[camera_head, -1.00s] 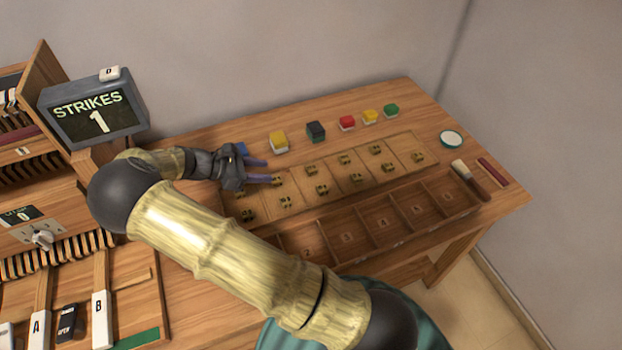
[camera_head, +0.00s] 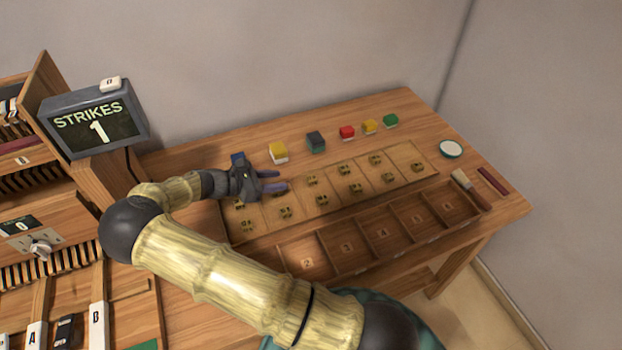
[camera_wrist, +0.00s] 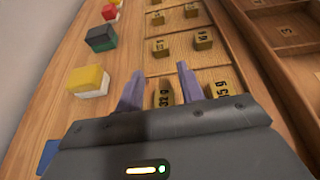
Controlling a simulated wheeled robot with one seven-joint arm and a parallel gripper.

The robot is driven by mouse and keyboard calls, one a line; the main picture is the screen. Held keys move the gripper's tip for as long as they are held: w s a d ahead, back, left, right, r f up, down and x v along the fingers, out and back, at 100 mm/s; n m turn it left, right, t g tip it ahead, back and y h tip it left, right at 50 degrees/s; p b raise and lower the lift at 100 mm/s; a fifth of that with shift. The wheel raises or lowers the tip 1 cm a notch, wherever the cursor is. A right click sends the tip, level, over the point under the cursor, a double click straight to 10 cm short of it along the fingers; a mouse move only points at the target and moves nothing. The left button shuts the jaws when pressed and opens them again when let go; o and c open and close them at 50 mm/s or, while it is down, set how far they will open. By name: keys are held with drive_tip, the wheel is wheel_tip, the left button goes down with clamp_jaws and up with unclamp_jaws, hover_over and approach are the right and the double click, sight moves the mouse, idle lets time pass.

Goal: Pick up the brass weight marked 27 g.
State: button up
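Several small brass weights sit in two rows on a wooden board with square cells (camera_head: 254,215). Their markings are too small to read in the head view. In the wrist view one weight (camera_wrist: 165,94) appears between my finger tips, its mark possibly 32 g. A weight to its right (camera_wrist: 220,88) seems to read 35 g. Farther weights (camera_wrist: 203,38) and (camera_wrist: 160,47) have marks I cannot read surely, so I cannot tell which is 27 g. My gripper (camera_head: 275,181) is open and empty over the board's far-left part; it also shows in the wrist view (camera_wrist: 158,80).
Coloured blocks, including a yellow one (camera_head: 278,152) and a dark one (camera_head: 316,141), line the back. A numbered compartment tray (camera_head: 330,232) lies in front of the board. A brush (camera_head: 465,183) and round dish (camera_head: 450,149) are right. The strikes display (camera_head: 95,120) reads 1.

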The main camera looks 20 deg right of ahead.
sight(308, 180)
drive_tip(key=x, duration=0.5)
drive_tip(key=shift+d+p, duration=0.25)
drive_tip(key=shift+p, duration=0.05)
drive_tip(key=p+x, duration=0.1)
drive_tip(key=x, duration=0.3)
drive_tip(key=shift+s+d, duration=0.15)
drive_tip(key=shift+d, duration=0.2)
drive_tip(key=shift+s+d+f, duration=0.1)
drive_tip(key=shift+d+f, duration=0.1)
drive_tip(key=shift+f, duration=0.2)
drive_tip(key=c, duration=0.7)
drive_tip(key=r, duration=1)
drive_tip(key=shift+w+r+b, duration=0.2)
drive_tip(key=shift+w+b, duration=0.1)
